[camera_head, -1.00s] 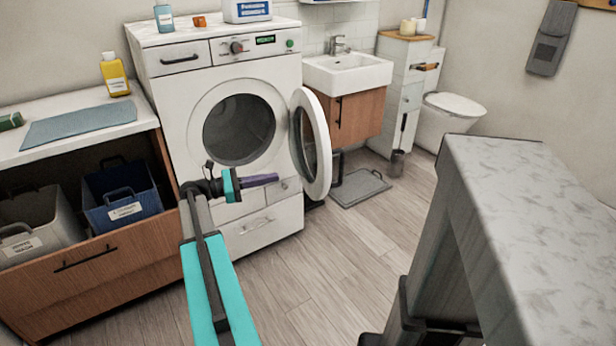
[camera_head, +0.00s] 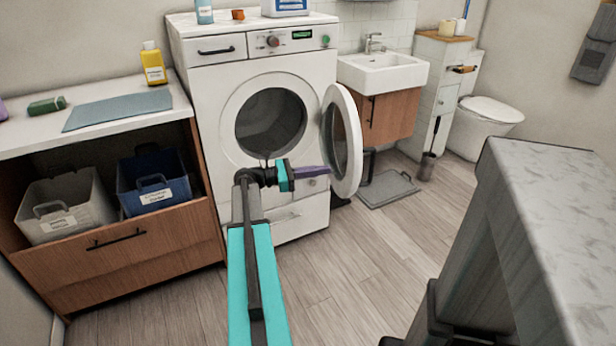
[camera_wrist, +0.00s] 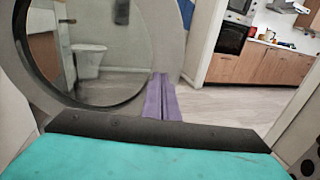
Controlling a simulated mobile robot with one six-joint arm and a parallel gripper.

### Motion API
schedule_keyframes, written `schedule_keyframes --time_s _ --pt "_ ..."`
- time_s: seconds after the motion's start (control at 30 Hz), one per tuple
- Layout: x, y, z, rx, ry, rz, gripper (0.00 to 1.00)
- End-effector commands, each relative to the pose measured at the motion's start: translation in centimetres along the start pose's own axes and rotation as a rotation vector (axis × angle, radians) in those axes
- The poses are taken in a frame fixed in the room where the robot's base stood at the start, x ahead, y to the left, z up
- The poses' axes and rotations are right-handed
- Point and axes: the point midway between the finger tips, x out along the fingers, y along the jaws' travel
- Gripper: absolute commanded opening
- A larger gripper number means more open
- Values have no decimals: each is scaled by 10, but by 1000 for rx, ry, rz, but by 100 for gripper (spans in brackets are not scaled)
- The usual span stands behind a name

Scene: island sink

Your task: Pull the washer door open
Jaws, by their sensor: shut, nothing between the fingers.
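The white washer (camera_head: 265,110) stands against the back wall with its round drum opening (camera_head: 270,122) exposed. Its door (camera_head: 342,140) is swung open to the right, its glass facing left towards the opening. My gripper (camera_head: 325,170) is shut and empty, its purple fingers pointing right. In the head view the fingertips overlap the lower left part of the open door. In the wrist view the shut gripper (camera_wrist: 160,97) lies over the lower right of the door's rim (camera_wrist: 165,40); I cannot tell whether they touch. The door's hinge is hidden.
A grey marble-topped counter (camera_head: 545,190) stands at the right front. A wooden cabinet (camera_head: 130,250) with a grey basket (camera_head: 65,205) and a blue basket (camera_head: 155,185) is on the left. A sink (camera_head: 385,72) is behind the door.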

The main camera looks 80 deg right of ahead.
Motion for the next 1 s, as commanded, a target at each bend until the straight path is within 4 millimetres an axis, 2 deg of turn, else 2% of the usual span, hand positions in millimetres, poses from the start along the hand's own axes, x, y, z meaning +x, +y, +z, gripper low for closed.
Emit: schedule_keyframes --time_s 0.2,0.43,0.6,0.87,0.9,0.93,1.0 --pt "32 0 -1 1 0 -2 0" --pt "55 0 0 1 0 -1 0" --pt "62 0 0 1 1 0 0" --pt "62 0 0 0 0 1 0" --pt "51 -30 1 -1 1 2 0" --pt "55 -16 0 0 0 0 0" --pt "59 -7 0 0 0 0 0"
